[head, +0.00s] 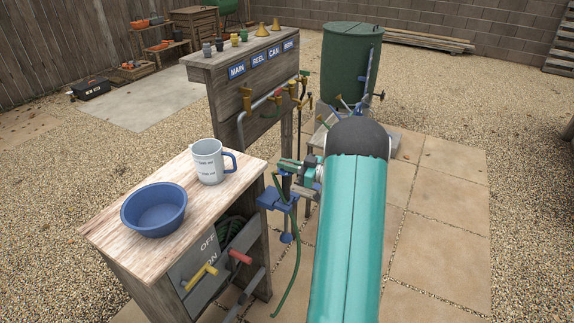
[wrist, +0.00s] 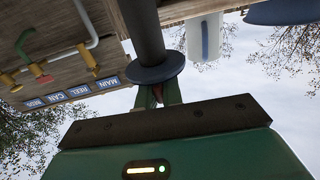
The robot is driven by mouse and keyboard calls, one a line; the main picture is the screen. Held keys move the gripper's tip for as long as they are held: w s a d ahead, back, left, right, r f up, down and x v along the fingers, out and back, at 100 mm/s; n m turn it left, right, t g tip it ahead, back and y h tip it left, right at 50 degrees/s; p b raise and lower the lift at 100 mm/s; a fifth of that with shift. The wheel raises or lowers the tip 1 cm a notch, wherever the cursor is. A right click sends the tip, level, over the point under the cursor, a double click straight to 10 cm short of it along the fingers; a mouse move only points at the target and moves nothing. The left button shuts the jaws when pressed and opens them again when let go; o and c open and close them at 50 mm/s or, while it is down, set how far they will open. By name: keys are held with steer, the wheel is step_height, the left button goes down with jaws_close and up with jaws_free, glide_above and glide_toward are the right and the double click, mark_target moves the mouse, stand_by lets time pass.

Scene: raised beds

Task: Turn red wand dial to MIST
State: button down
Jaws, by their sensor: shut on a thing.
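My gripper (head: 292,166) is at the end of my teal arm, beside a blue clamp (head: 272,199) at the right of the wooden cabinet. In the wrist view my gripper (wrist: 158,94) is shut on a small red part, most likely the red wand dial (wrist: 158,93), mostly hidden between the fingers. A dark round disc (wrist: 155,70) and a thick dark cylinder (wrist: 141,28) sit right beyond the fingertips. I cannot read a MIST mark or tell the dial's setting. In the head view the dial cannot be made out.
The cabinet top (head: 115,227) carries a blue bowl (head: 156,210) and a measuring mug (head: 208,162). Yellow (head: 200,277) and red (head: 240,257) handles stick out of its front. A green hose (head: 291,275) hangs near my gripper. Behind stand a labelled tap board (head: 228,87) and a green barrel (head: 347,62).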

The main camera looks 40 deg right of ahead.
steer(key=c, duration=1.5)
jaws_free()
steer(key=shift+c, duration=0.2)
steer(key=v, duration=1.4)
steer(key=shift+w, duration=0.1)
